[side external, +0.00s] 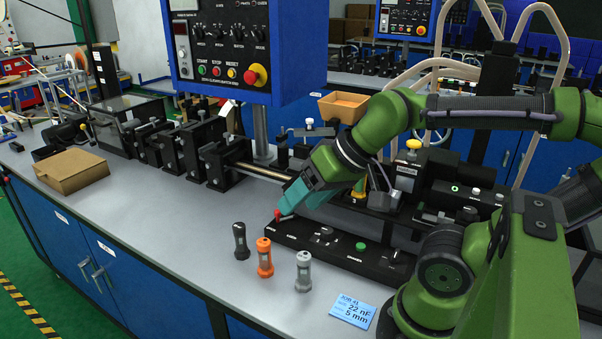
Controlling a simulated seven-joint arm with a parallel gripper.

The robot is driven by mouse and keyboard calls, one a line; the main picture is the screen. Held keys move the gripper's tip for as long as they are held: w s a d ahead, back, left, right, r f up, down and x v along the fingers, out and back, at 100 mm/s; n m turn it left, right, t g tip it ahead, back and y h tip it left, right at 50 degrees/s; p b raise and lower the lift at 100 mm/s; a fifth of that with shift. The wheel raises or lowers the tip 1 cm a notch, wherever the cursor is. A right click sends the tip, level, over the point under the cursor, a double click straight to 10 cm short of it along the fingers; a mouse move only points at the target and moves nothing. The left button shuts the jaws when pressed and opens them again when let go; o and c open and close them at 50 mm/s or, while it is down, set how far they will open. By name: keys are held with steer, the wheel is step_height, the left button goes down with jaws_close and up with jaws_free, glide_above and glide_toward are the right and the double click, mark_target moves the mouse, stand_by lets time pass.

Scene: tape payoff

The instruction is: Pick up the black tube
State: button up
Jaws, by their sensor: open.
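The black tube (241,241) stands upright on the grey bench top, at the left end of a short row of three. An orange tube (265,258) and a grey tube (303,272) stand to its right, each apart from the others. My gripper (287,206), with teal parts, is open above and behind the row, to the right of the black tube and apart from it. It is over the left end of a black control strip, close to a red knob. Its fingers are small here, and I see nothing held in them.
The black control strip (335,250) with a green button lies behind the tubes. A blue note card (352,309) lies at the front right. A cardboard box (72,171) is at the left. A blue control panel (222,50) rises behind. The bench left of the tubes is clear.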

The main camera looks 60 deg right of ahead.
step_height(320, 180, down, 3)
steer(key=w+a+g, duration=0.1)
steer(key=w+g, duration=0.1)
steer(key=w, duration=0.1)
steer(key=g+h, duration=0.1)
steer(key=h, duration=0.2)
glide_toward(240, 239)
steer(key=x, duration=0.3)
steer(key=d+x, duration=0.1)
steer(key=x, duration=0.1)
steer(key=shift+w+d+f, duration=0.1)
steer(key=shift+w+f, duration=0.1)
steer(key=shift+f, duration=0.1)
steer(key=x, duration=0.6)
steer(key=shift+w+f, duration=0.15)
steer(key=shift+w, duration=0.1)
steer(key=c, duration=1.1)
